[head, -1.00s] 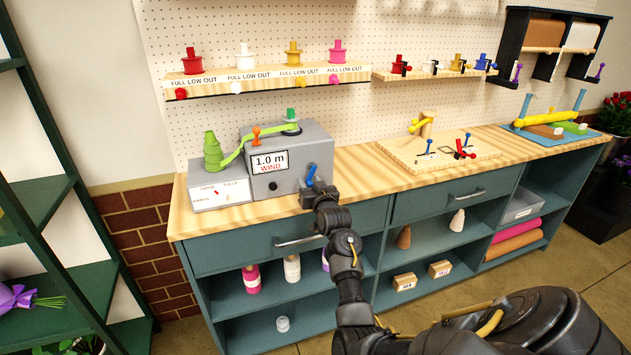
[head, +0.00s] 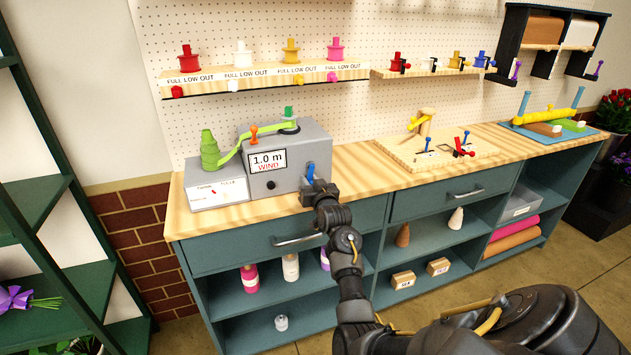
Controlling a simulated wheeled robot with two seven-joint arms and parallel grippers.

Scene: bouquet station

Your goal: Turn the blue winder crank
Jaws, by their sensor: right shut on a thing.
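The grey winder box (head: 297,153) stands on the wooden counter, with a label reading "1.0 m WIND". The blue crank (head: 310,172) sticks up at the box's right front side. My right gripper (head: 318,186) is at the crank and shut on it; its fingers are small and partly hidden by my wrist. A green ribbon (head: 240,149) runs from a green spool (head: 209,150) at the left to the top of the box. An orange lever (head: 254,134) stands on the box top. My left gripper is not in view.
A wooden board with blue and red levers (head: 437,152) lies to the right on the counter. A shelf with coloured spools (head: 262,79) hangs above the box. Bare counter (head: 361,170) lies between box and board. A drawer handle (head: 297,240) juts out below.

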